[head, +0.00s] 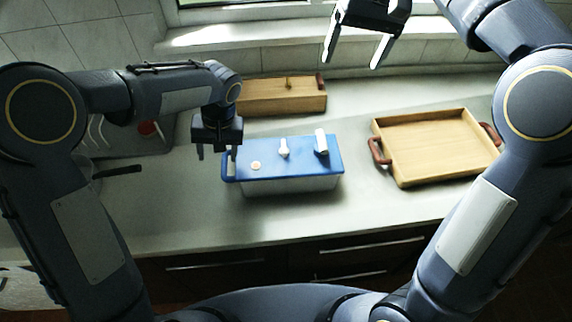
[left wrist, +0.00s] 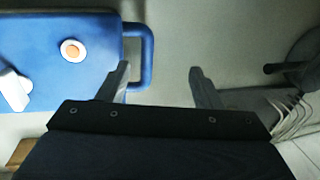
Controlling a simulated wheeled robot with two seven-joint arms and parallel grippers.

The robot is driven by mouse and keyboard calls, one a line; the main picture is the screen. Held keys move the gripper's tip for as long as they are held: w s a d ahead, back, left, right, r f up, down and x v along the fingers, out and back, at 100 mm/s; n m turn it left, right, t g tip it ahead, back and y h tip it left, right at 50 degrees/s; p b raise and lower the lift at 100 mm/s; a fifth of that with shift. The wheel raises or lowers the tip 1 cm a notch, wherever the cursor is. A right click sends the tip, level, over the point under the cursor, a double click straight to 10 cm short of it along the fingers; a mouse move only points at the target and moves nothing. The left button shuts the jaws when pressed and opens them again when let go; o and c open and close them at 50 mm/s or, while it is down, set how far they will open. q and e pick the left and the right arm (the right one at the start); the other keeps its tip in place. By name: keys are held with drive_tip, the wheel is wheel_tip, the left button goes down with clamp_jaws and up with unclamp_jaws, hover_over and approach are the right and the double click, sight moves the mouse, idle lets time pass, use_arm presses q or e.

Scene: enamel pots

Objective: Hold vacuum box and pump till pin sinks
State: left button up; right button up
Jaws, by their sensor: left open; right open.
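The vacuum box (head: 290,182) stands on the counter in the middle of the head view, with a blue lid and a pale body. My left gripper (head: 217,154) is open and empty above that end. In the left wrist view the side handle (left wrist: 147,55) lies near one finger, apart from the other. My right gripper (head: 362,50) is open and empty, high near the window.
A wooden tray (head: 440,180) with dark red handles stands to the right of the box. A wooden box (head: 270,108) stands behind it. A dish rack (head: 150,145) is at the left. Counter in front of the box is clear.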

use_arm(q)
wheel_tip(320, 180, up, 17)
drive_tip(key=d+p, duration=0.2)
drive_tip(key=p, duration=0.3)
idle(0.4)
